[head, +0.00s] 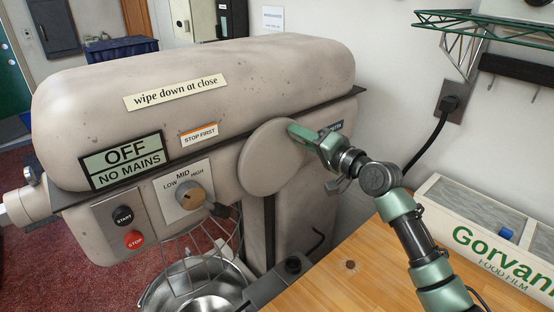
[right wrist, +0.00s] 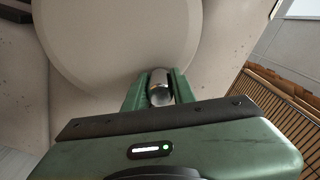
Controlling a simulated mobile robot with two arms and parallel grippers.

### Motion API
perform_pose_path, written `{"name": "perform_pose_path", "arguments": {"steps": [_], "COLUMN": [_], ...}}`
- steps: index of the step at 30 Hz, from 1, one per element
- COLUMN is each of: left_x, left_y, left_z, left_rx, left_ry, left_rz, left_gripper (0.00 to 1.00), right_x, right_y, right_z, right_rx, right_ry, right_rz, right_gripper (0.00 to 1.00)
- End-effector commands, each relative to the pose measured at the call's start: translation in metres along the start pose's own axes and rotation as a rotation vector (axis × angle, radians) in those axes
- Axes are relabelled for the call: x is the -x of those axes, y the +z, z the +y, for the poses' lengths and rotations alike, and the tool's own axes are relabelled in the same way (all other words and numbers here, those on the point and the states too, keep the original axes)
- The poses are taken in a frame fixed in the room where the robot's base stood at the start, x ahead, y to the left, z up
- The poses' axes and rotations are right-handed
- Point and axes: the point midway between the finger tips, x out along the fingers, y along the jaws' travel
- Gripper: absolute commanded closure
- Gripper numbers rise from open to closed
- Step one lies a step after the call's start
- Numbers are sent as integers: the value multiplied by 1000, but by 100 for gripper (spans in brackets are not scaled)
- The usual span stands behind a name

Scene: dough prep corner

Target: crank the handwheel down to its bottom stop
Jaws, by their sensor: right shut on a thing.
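The handwheel (head: 265,165) is a plain beige disc on the right side of the big mixer (head: 190,75). It fills the upper part of the right wrist view (right wrist: 110,40). My right gripper (head: 302,135) reaches the upper right part of the wheel from the right. In the right wrist view its two green fingers are shut on the wheel's short metal handle (right wrist: 159,86), which stands out from the disc near its edge. In the head view the fingers hide the handle. My left gripper is not in view.
A steel bowl (head: 205,303) with a wire guard (head: 186,268) sits below the mixer head. A wooden table (head: 345,285) lies below my right arm, with a film box (head: 470,235) at right. A green wire shelf (head: 490,28) hangs at upper right, near a plugged cord (head: 428,140).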

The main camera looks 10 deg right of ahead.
Motion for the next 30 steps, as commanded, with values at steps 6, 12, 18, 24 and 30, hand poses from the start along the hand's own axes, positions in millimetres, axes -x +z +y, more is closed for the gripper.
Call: {"name": "perform_pose_path", "arguments": {"steps": [6,12,18,24,30], "left_x": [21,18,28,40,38], "left_y": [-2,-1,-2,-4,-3], "left_z": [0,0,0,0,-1], "left_rx": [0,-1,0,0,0], "left_ry": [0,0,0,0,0], "left_rz": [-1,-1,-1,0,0], "left_gripper": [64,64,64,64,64], "right_x": [-1,0,-1,0,0], "right_y": [12,13,17,29,29], "right_z": [-14,-12,-18,-25,-24], "right_rx": [-2,-2,-2,-4,-2], "right_ry": [0,0,1,1,1], "right_rz": [-9,-8,-10,-10,-8], "right_gripper": [100,100,100,100,55]}}
